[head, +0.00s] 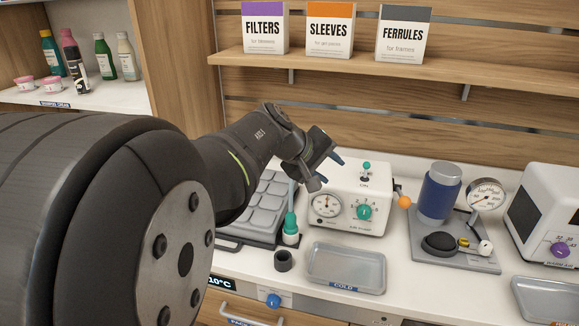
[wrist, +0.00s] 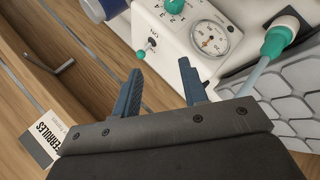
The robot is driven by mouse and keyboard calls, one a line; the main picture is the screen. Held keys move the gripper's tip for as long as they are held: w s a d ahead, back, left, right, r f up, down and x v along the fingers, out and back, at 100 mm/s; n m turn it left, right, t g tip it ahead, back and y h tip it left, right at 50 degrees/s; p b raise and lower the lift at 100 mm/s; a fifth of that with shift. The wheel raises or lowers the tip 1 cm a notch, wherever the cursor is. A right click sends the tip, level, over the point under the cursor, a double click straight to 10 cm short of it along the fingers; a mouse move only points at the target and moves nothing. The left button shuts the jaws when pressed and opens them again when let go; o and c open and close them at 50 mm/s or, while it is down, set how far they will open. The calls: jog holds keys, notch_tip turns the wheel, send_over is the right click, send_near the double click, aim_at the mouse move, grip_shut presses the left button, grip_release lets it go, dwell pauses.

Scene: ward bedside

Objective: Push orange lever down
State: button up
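The orange lever (head: 404,201) has a round orange ball end and stands at the right side of a white box device (head: 346,196). The ball sits slightly below and right of the lever's small mount. I cannot make out the lever in the wrist view. My gripper (head: 328,170) is above the top of the white device, left of the lever and apart from it. In the wrist view my gripper (wrist: 162,82) has its two blue fingers spread with nothing between them. The device's top and dial face (wrist: 211,38) show beyond the fingers.
A green-tipped toggle (head: 366,167) rises from the device's top, close to my fingers. A blue cylinder on a grey base (head: 470,256) with a gauge stands right of the lever. A grey tray (head: 345,268) lies in front. Boxes (head: 330,30) stand on the shelf above.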

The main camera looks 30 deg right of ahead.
jog(key=s+d+m+y, duration=0.1)
jog(key=d, duration=0.1)
jog(key=d+m+y, duration=0.1)
jog(key=d, duration=0.2)
jog(key=s+d+r+m+g, duration=0.1)
jog(key=d, duration=0.2)
jog(key=shift+s+d+r+m+y, duration=0.1)
jog(key=shift+s+m+y, duration=0.2)
jog(key=shift+y, duration=0.1)
grip_shut()
jog(key=s+d+r+m+t+y, duration=0.2)
jog(key=s+d+r+y, duration=0.1)
jog(key=d, duration=0.7)
jog(key=shift+s+d+m+t+y, duration=0.2)
jog(key=shift+s+m+t+y, duration=0.1)
jog(key=shift+s+t, duration=0.15)
jog(key=shift+r, duration=0.1)
